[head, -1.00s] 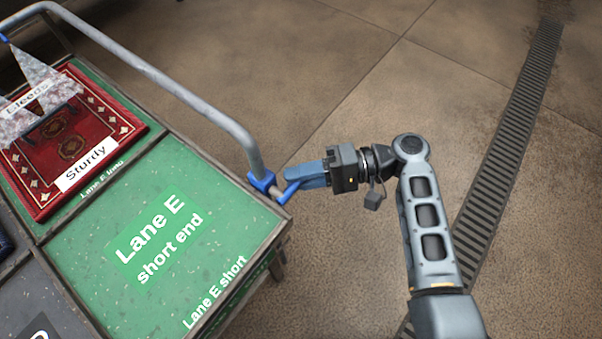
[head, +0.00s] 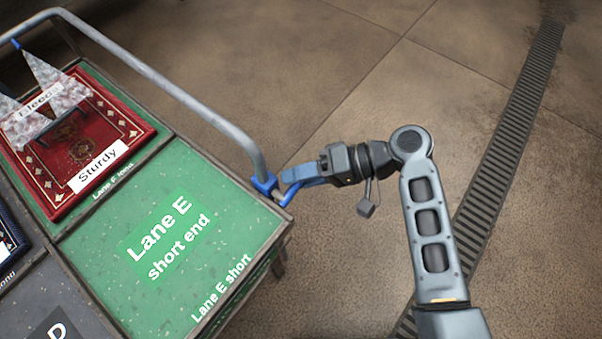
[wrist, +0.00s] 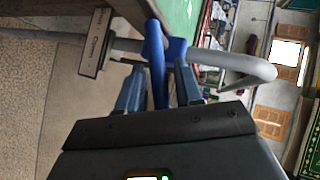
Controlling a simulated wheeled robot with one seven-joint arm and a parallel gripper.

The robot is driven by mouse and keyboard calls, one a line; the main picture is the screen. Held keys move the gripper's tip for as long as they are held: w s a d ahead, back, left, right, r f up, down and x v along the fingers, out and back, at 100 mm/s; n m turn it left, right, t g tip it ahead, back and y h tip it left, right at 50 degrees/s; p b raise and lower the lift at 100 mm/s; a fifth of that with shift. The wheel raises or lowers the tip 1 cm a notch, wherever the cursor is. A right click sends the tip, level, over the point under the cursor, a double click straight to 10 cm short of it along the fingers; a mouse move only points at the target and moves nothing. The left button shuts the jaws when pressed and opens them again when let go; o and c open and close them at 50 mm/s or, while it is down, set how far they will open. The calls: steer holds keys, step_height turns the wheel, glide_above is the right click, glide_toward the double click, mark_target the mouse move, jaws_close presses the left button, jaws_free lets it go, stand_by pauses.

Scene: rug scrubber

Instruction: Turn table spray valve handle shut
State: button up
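The blue valve handle (head: 289,194) sits at the foot of the grey spray pipe (head: 215,118), at the near right corner of the table. In the wrist view the blue handle (wrist: 156,75) runs lengthwise between my two fingers. My gripper (head: 290,177) reaches in from the right, level with the handle. In the wrist view my gripper (wrist: 159,72) is open, one finger on each side of the handle, with narrow gaps. Whether either finger touches the handle is unclear. The handle's far end is hidden by my gripper body in the wrist view.
A small lettered plate (wrist: 95,42) stands beside the pipe in the wrist view. Right of the table is open floor with a drain grate (head: 510,130).

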steer(key=shift+o, duration=0.4)
steer(key=shift+d, duration=0.15)
steer(key=shift+d+r, duration=0.15)
steer(key=shift+d, duration=0.15)
steer(key=v, duration=0.7)
steer(key=shift+b, duration=0.45)
steer(key=shift+c, duration=0.3)
